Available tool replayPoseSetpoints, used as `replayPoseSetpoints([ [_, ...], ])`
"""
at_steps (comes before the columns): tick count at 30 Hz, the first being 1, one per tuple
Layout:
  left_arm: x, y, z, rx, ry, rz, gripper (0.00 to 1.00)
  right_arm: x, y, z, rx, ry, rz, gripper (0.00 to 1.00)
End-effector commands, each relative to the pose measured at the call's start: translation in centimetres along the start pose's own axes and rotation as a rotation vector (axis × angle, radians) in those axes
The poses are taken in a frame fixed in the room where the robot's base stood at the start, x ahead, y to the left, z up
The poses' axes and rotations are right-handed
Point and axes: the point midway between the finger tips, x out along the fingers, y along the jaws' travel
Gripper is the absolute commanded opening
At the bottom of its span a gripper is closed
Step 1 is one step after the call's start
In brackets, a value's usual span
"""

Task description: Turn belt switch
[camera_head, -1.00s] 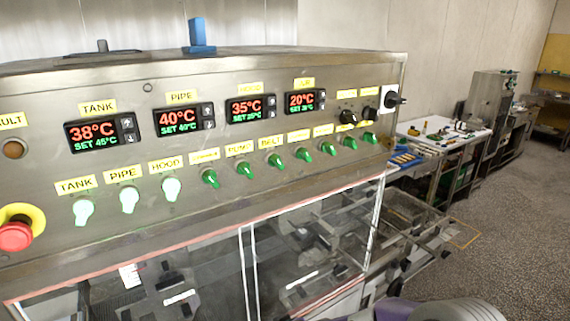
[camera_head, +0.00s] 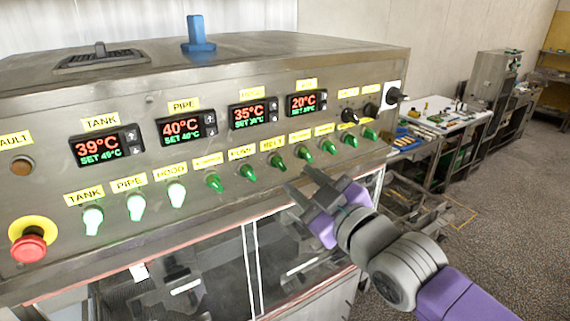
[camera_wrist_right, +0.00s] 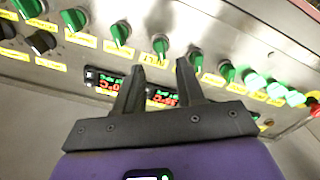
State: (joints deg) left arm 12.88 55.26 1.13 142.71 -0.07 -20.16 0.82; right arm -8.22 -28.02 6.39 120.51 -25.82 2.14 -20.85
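The belt switch (camera_head: 277,162) is a green knob under the yellow BELT label (camera_head: 272,144) on the steel control panel. It is unlit, unlike the three glowing switches at the left of its row. My right gripper (camera_head: 298,180) is just below and right of it, its two dark fingers apart and empty. In the right wrist view, the knob that appears to be the belt switch (camera_wrist_right: 160,45) shows beyond the gap between the fingertips (camera_wrist_right: 160,66). I see no clear contact. My left gripper is not in view.
Green knobs stand close on both sides, including one at left (camera_head: 247,172) and one at right (camera_head: 304,151). A red emergency stop (camera_head: 30,247) is at far left. Temperature displays (camera_head: 181,127) sit above the row. Clear guard panels are below. A cluttered worktable (camera_head: 450,115) stands at right.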

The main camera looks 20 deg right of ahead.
Motion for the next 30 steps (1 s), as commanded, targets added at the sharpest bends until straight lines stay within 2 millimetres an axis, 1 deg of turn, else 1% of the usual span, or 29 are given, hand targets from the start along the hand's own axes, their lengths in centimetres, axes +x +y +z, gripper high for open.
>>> replayPoseSetpoints([
  [1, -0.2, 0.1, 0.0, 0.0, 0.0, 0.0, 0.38, 0.9, 0.0, 0.1, 0.001, -0.004, -0.003, 0.38],
  [6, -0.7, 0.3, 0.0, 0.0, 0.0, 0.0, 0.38, 3.6, 0.0, 0.1, 0.002, -0.006, -0.001, 0.38],
  [10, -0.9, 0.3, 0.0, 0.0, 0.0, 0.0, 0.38, 5.2, 0.0, 0.1, 0.003, -0.004, -0.002, 0.38],
  [15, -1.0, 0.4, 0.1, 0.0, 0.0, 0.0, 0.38, 6.2, 0.0, 0.1, 0.003, -0.002, -0.002, 0.38],
  [23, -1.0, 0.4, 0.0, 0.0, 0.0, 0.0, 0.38, 6.4, -0.1, 0.1, 0.003, 0.0, -0.001, 0.38],
  [24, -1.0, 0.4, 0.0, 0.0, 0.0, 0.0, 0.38, 6.4, -0.1, 0.1, 0.003, 0.0, -0.001, 0.37],
  [26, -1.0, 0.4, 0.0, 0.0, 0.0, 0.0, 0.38, 6.4, -0.1, 0.1, 0.003, 0.0, -0.002, 0.28],
  [30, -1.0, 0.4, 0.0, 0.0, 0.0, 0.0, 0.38, 6.3, -0.1, 0.1, 0.003, 0.0, -0.002, 0.06],
])
